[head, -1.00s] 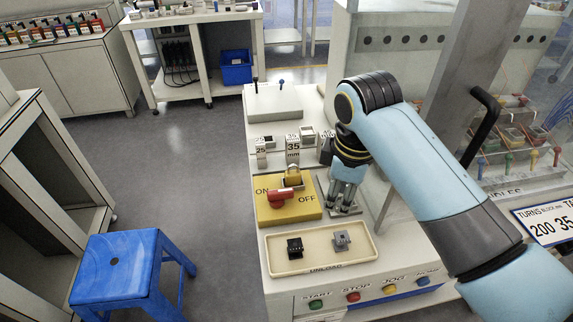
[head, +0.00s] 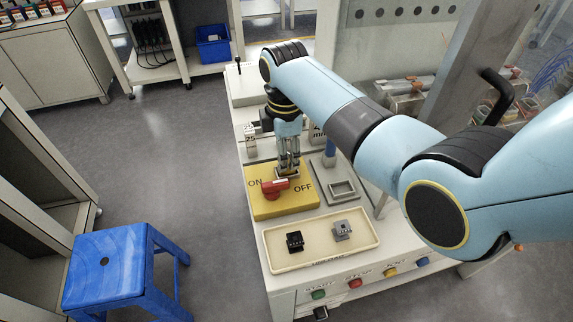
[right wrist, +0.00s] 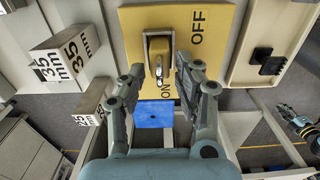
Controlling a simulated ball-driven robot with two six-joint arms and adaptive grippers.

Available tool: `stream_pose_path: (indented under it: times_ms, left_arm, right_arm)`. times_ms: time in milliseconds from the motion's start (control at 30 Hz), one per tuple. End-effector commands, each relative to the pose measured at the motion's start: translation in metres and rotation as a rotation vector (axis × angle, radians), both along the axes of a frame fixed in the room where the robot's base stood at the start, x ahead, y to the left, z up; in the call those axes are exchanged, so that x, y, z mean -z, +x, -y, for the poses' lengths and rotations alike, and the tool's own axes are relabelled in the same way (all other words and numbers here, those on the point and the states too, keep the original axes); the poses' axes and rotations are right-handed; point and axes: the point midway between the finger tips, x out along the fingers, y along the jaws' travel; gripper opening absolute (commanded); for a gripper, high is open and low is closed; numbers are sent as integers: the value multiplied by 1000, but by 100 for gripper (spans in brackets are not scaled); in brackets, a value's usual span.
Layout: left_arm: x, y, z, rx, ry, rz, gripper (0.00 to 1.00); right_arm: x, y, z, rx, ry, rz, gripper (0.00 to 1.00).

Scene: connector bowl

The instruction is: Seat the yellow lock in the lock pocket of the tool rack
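In the right wrist view my right gripper (right wrist: 160,68) is open, with one finger on each side of the lock and visible gaps. A grey plate with a raised square pocket (head: 342,190) lies right of the panel and looks empty; I cannot tell whether it is the lock pocket. My left gripper (right wrist: 297,120) appears small at the right of the wrist view; its fingers are unclear.
A red switch handle (head: 275,187) sits on the panel close to my right gripper. A cream tray (head: 317,259) in front holds a black part (head: 295,241) and a grey part (head: 342,230). Blocks marked 35 mm (right wrist: 58,62) and 25 (right wrist: 88,118) stand nearby.

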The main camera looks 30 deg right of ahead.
Motion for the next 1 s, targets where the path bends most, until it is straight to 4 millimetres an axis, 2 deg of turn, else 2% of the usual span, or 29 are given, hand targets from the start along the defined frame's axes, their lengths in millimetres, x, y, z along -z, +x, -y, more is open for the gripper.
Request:
stream_pose_path:
  times_ms: [100, 200, 433, 700, 1000]
  left_arm:
    - [1, 9, 0, 1, 0, 14, 0]
    - [1, 13, 0, 1, -1, 20, 0]
    - [1, 12, 0, 0, -1, 19, 0]
    - [1, 8, 0, 1, 0, 13, 0]
    - [1, 7, 0, 1, 0, 11, 0]
  right_arm:
    - [18, 0, 1, 0, 0, -1, 33]
    - [25, 0, 1, 0, 0, 1, 33]
    - [26, 0, 1, 1, 0, 1, 33]
    - [26, 0, 1, 1, 0, 1, 0]
    - [25, 0, 1, 1, -1, 2, 0]
